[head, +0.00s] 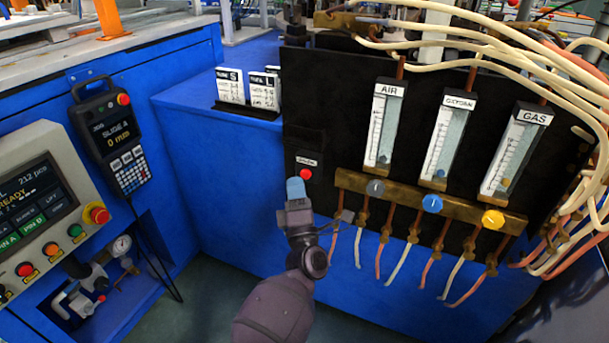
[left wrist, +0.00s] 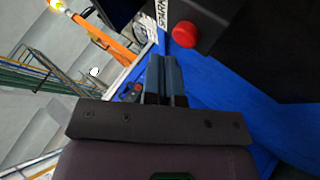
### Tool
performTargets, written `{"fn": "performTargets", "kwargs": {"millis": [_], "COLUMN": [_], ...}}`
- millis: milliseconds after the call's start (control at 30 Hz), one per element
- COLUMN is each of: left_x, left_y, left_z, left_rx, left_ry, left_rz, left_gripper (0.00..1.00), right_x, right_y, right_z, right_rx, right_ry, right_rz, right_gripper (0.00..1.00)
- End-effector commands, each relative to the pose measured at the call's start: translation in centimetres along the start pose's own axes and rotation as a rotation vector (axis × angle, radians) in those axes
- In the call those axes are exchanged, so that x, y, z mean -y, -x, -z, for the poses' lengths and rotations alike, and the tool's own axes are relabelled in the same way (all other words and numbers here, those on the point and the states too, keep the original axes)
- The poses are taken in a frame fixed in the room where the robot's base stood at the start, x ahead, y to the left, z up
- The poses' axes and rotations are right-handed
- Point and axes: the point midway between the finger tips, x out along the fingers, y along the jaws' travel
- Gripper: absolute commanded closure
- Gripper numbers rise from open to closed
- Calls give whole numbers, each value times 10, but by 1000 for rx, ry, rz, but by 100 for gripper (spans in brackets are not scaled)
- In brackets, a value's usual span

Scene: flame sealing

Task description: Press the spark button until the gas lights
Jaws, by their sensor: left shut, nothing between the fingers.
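The spark button is a small red button (head: 305,174) on a black box (head: 304,147) at the left end of the black gas panel. It also shows as a red knob (left wrist: 185,34) near the top in the left wrist view. My left gripper (head: 295,188) is shut and empty, its blue fingertips just left of and below the button in the head view. In the left wrist view the shut fingers (left wrist: 164,65) point toward the button's left side, with a small gap in the picture. Whether they touch it cannot be told. No flame is in view. My right gripper is not in view.
The panel carries AIR (head: 384,125), OXYGEN (head: 447,140) and GAS (head: 514,155) flow tubes, with grey (head: 375,187), blue (head: 432,203) and yellow (head: 493,219) knobs below. Pale hoses (head: 480,40) arch over the top right. A control pendant (head: 110,135) hangs at left.

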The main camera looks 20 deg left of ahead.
Motion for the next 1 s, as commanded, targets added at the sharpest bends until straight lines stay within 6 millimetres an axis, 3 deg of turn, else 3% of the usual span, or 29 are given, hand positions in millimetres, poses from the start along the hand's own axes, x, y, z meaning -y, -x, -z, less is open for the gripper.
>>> {"fn": "performTargets", "kwargs": {"millis": [1000], "left_x": [4], "left_y": [-6], "left_z": [-4], "left_rx": [0], "left_ry": [0], "left_rz": [0], "left_gripper": [100], "right_x": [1], "right_y": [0], "right_z": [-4], "right_rx": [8], "right_ry": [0], "right_rz": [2], "right_gripper": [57]}}
